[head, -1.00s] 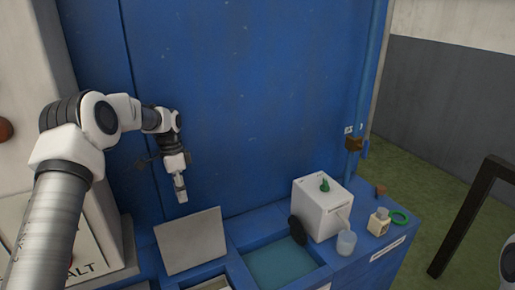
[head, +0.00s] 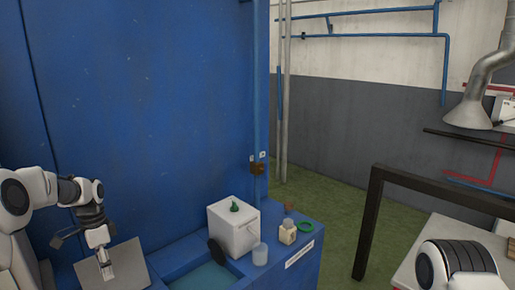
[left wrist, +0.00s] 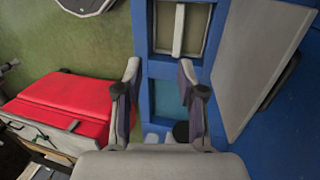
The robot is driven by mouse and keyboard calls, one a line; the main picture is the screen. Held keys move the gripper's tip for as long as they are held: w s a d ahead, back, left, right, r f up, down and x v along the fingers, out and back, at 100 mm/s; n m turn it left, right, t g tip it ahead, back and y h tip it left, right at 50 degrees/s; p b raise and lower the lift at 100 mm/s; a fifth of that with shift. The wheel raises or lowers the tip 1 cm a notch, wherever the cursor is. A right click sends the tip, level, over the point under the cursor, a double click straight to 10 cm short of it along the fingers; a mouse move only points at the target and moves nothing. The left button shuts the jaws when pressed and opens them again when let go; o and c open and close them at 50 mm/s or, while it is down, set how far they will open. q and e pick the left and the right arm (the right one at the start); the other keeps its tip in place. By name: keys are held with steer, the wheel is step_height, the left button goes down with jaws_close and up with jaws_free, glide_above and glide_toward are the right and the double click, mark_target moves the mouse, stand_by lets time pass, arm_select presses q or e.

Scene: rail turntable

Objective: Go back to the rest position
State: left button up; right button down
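My left gripper (head: 107,268) hangs pointing down at the lower left of the head view, in front of a tilted grey panel (head: 131,262). In the left wrist view the fingers of my left gripper (left wrist: 159,70) stand apart with nothing between them, so it is open and empty. Below them are the blue bench and its compartments. Part of my right arm (head: 458,265) shows at the lower right of the head view; its gripper is out of the frame.
On the blue bench (head: 310,256) stand a white box (head: 232,230) with a green knob, a translucent cup (head: 260,254), a small cream container (head: 287,234) and a green ring (head: 306,227). A dark frame (head: 372,215) stands right. A red case (left wrist: 65,100) shows in the left wrist view.

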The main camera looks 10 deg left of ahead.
arm_select(q)
steer(key=s+d+f+g+b, duration=0.1)
steer(key=s+d+f+g, duration=0.1)
steer(key=s+d+f, duration=0.65)
steer(key=s+d+f+g, duration=0.3)
steer(key=s+d+f, duration=0.45)
steer(key=f, duration=0.65)
steer(key=s+d+f+n+t+y, duration=0.1)
steer(key=s+d+f+n+t, duration=0.15)
steer(key=s, duration=0.85)
steer(key=s+d+f+n+t, duration=0.1)
steer(key=s+d+f+n, duration=0.15)
steer(key=s, duration=0.75)
steer(key=w+n+t, duration=0.2)
steer(key=w, duration=0.1)
steer(key=w+n+t+b, duration=0.1)
steer(key=n, duration=0.1)
steer(key=shift+w+a+r+t+y, duration=0.15)
steer(key=shift+w+a+t+y, duration=0.15)
steer(key=shift+a+t, duration=0.1)
arm_select(e)
steer(key=shift+w+a+f, duration=0.1)
steer(key=shift+w+f, duration=0.1)
steer(key=shift+f, duration=0.35)
steer(key=shift+w+a+f, duration=0.1)
steer(key=shift+w+f, duration=0.1)
steer(key=shift+f, duration=0.35)
